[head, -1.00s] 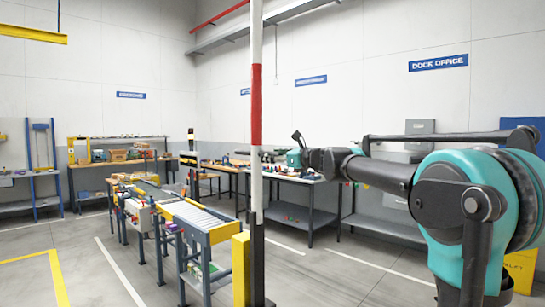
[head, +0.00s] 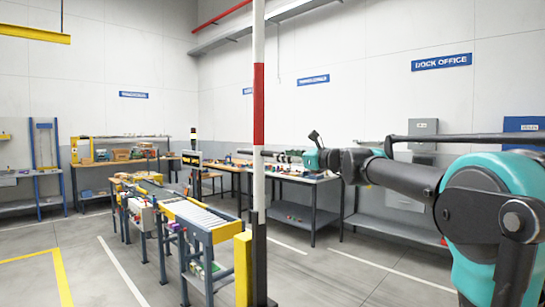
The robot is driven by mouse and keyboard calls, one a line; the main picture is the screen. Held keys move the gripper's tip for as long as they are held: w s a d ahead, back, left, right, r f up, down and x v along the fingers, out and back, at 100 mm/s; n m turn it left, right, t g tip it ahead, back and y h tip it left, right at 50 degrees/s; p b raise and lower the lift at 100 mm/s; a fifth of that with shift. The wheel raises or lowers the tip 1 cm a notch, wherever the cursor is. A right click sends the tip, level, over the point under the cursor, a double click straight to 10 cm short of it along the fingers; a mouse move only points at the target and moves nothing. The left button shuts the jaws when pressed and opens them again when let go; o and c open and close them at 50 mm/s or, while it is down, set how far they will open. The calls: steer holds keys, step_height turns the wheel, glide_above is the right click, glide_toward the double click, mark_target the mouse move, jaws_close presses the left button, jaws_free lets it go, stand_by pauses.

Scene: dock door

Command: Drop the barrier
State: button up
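The barrier (head: 258,125) is a tall pole with red and white bands, standing upright in the middle of the head view. Its top runs out of the picture, and its lower end meets a dark post beside a yellow block (head: 243,270). My arm reaches in from the right, and my gripper (head: 284,156) is at its far end, small and dark, just right of the pole in the picture. I cannot tell whether it touches the pole or whether its fingers are open, as they blend with the cluttered bench behind.
A roller conveyor (head: 200,217) stands left of the pole. Workbenches with small items line the back wall, one bench (head: 295,178) behind my gripper. A grey cabinet (head: 423,130) hangs under the dock office sign (head: 442,62). Floor at front left is clear, with yellow and white lines.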

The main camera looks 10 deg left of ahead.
steer(key=v, duration=1.4)
steer(key=shift+s+d, duration=0.2)
stand_by(0.8)
steer(key=shift+d, duration=0.1)
stand_by(0.3)
steer(key=v, duration=1.2)
steer(key=shift+f, duration=0.1)
